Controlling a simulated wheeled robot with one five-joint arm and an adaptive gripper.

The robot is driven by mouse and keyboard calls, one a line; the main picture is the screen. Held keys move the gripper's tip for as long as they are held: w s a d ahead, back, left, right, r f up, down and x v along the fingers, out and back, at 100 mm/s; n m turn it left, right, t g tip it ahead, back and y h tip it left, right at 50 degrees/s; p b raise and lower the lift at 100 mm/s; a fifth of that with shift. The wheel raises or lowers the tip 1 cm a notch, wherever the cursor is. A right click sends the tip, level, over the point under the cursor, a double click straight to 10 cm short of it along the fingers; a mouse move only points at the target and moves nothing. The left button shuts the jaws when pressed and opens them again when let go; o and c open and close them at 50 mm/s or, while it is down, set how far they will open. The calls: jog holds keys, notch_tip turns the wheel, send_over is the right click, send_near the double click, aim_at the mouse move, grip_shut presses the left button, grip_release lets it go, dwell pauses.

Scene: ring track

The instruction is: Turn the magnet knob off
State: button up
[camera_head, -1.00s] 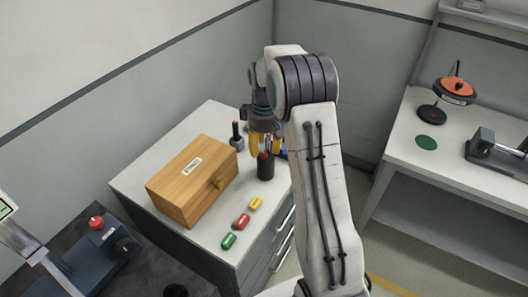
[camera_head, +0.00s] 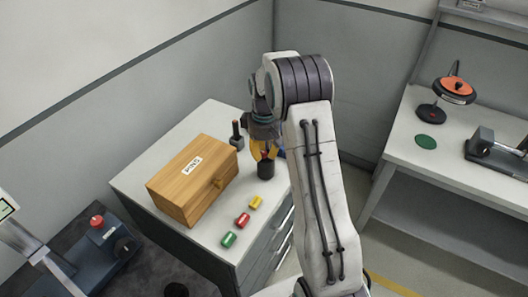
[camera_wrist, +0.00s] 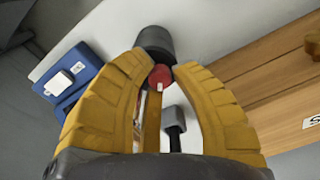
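A red knob (camera_wrist: 160,77) with a white mark sits on the end of a short black cylinder (camera_head: 266,169). The cylinder stands on the cabinet top and also shows in the wrist view (camera_wrist: 156,42). My gripper (camera_wrist: 166,70) has two yellow fingers, which also show in the head view (camera_head: 265,152). The fingers reach down over the cylinder and their tips converge on both sides of the red knob. They look shut on it, though contact on the right side is hard to see. In the head view the fingers partly hide the knob.
A dark block with an upright post (camera_head: 237,137) stands close behind the gripper. A wooden box (camera_head: 190,185) is to the left. Red, yellow and green pieces (camera_head: 242,220) lie in front. A blue object (camera_wrist: 75,75) is near the left finger in the wrist view.

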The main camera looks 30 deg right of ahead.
grip_shut()
jog(key=shift+f+n+b, duration=0.1)
jog(key=shift+n+b, duration=0.3)
jog(key=shift+n, duration=1.9)
jog(key=o, duration=0.5)
grip_release()
